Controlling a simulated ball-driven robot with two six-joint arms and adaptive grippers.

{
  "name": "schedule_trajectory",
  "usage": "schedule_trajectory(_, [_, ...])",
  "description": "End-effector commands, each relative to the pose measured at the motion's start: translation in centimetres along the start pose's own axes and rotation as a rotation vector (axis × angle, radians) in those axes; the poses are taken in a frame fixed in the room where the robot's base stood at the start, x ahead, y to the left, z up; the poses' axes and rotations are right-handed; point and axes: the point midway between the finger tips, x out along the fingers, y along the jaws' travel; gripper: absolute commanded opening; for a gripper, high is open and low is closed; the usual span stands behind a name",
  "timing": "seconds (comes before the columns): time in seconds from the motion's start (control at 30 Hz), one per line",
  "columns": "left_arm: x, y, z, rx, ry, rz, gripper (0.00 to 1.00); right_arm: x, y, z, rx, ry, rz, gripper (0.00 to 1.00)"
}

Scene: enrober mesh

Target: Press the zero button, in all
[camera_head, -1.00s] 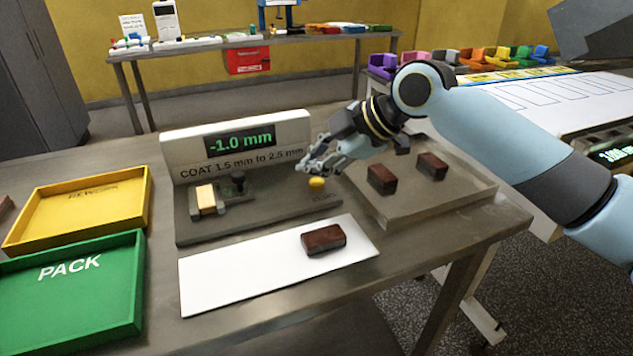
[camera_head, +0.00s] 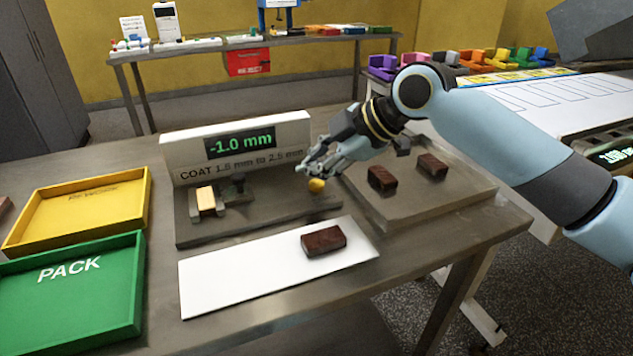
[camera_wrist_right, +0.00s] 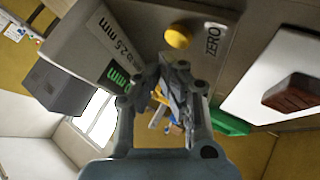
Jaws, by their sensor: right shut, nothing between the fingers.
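The yellow zero button (camera_head: 316,186) sits on the right end of the grey gauge base (camera_head: 265,217). In the right wrist view the button (camera_wrist_right: 177,37) stands beside the printed word ZERO. The gauge display (camera_head: 240,142) reads -1.0 mm, above the text COAT 1.5 mm to 2.5 mm. A pale block (camera_head: 206,201) sits at the gauge's left end. My right gripper (camera_head: 309,170) is shut and empty, its fingertips just above and behind the button; in the wrist view the fingertips (camera_wrist_right: 172,60) appear close below it. I cannot tell if they touch. My left gripper is out of view.
A dark brown bar (camera_head: 324,240) lies on the white mat (camera_head: 220,283) in front. Two more bars lie in the grey tray (camera_head: 430,204) at right. A yellow tray (camera_head: 80,214) and a green PACK tray (camera_head: 75,310) stand at left.

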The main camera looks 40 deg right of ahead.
Motion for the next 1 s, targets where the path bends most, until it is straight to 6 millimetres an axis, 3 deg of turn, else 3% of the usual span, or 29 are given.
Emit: schedule_trajectory(1.0, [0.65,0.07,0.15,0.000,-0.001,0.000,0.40,0.87,-0.66,0.63,0.000,0.000,0.000,0.00])
